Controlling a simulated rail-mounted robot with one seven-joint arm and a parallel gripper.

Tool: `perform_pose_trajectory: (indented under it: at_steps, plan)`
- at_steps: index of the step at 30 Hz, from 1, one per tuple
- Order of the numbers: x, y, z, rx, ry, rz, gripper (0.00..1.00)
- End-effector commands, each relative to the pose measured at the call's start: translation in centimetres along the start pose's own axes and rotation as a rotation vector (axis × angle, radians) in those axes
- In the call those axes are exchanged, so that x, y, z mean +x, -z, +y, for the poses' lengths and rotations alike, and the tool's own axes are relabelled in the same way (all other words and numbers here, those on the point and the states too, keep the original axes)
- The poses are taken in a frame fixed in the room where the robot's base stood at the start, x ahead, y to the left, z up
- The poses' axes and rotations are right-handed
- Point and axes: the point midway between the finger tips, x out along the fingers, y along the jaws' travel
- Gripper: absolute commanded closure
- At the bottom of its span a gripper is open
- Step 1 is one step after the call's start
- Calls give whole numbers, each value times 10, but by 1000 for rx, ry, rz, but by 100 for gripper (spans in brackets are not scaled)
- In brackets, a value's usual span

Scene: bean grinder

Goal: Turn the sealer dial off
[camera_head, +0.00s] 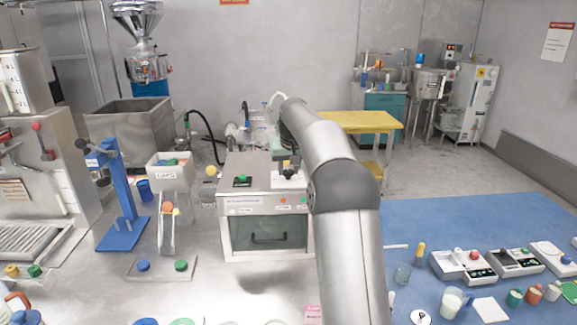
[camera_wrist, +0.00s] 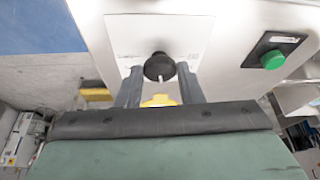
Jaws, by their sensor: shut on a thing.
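The sealer dial (camera_wrist: 160,67) is a round black knob with a pale pointer mark on a white panel, seen in the wrist view. My gripper (camera_wrist: 161,75) has its two dark fingers on either side of the dial and is shut on it. In the head view, my gripper (camera_head: 287,166) reaches down onto the top of the steel sealer box (camera_head: 240,205). My arm and gripper hide most of the dial there.
A green button (camera_wrist: 270,59) on a black plate sits beside the dial; it also shows in the head view (camera_head: 242,181). A white bin (camera_head: 168,172) and a blue press stand (camera_head: 126,200) stand to the left. Scales (camera_head: 462,264) lie on the blue mat at right.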

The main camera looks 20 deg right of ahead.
Motion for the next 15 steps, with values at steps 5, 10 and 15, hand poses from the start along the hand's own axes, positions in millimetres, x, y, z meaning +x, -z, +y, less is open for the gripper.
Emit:
perform_pose_trajectory:
  at_steps: [5,10,15]
  plan:
    - [-3,2,3,-123,54,-1,89]
    - [-4,2,4,-270,115,0,89]
    - [-4,3,6,-420,177,1,89]
